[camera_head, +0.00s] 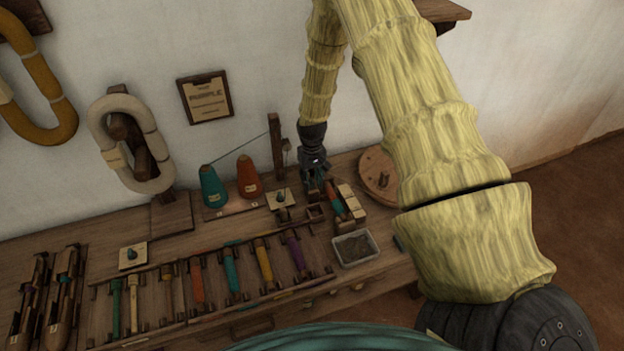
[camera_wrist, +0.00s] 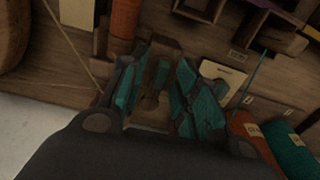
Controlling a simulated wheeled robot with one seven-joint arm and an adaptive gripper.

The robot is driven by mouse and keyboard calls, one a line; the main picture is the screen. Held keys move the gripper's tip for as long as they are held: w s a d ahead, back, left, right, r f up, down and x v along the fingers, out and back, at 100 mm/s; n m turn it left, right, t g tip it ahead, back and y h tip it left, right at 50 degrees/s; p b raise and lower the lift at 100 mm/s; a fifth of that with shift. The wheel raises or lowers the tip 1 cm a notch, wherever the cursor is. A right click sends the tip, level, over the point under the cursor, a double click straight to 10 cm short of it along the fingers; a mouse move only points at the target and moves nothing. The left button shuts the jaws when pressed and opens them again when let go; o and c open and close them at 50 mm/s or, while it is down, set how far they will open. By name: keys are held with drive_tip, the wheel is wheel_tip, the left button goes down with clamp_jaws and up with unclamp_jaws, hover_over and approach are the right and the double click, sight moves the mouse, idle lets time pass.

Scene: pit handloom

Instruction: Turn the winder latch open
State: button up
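My gripper (camera_head: 314,183) points down over the bench, just right of the thin wooden winder post (camera_head: 276,150). In the wrist view its two teal fingers (camera_wrist: 157,92) stand apart, one on each side of a brown wooden piece (camera_wrist: 160,52). I cannot tell whether this piece is the winder latch, or whether the fingers touch it. A cream plate with a small teal knob (camera_head: 280,199) lies left of my gripper in the head view. The plate also shows right of the fingers in the wrist view (camera_wrist: 222,78). My gripper hides part of the winder.
Teal (camera_head: 213,187) and orange (camera_head: 248,177) yarn cones stand left of the winder, with a thread running to its post. A rack of coloured bobbins (camera_head: 231,270), a grey tray (camera_head: 355,248) and a round wooden disc (camera_head: 379,172) are nearby. The wall is close behind.

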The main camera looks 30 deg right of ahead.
sight(312, 181)
wheel_tip(312, 181, up, 12)
idle(0.7)
drive_tip(key=shift+r, duration=0.1)
idle(0.4)
